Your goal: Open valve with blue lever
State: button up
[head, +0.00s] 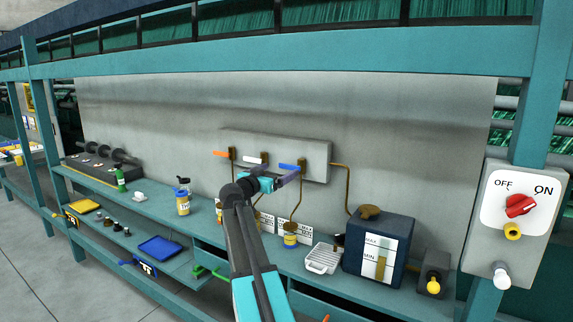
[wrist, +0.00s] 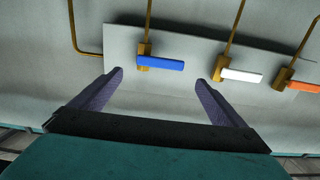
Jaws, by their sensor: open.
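The blue lever (head: 287,166) sits on a brass valve (head: 302,164) at the right end of a grey wall panel (head: 316,150). It lies level and points left from its valve. In the wrist view the blue lever (wrist: 163,63) shows between the fingertips, with its brass valve at its left end. My gripper (head: 284,176) is open in front of the panel at this lever, its fingers spread to either side of it in the wrist view (wrist: 170,70). No finger is seen to press on the lever; I cannot tell the exact depth gap.
A white lever (wrist: 241,75) and an orange lever (wrist: 304,86) sit beside the blue one on the same panel. Brass pipes run from the valves. Below is a teal shelf (head: 150,222) with a dark box (head: 380,245) and a white basket (head: 322,260). A red switch (head: 519,205) is far right.

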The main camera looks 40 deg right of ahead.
aim_at(288, 165)
jog(key=shift+p+x, duration=1.15)
jog(key=shift+x, duration=2.3)
jog(key=c, duration=1.5)
jog(key=shift+c, duration=0.2)
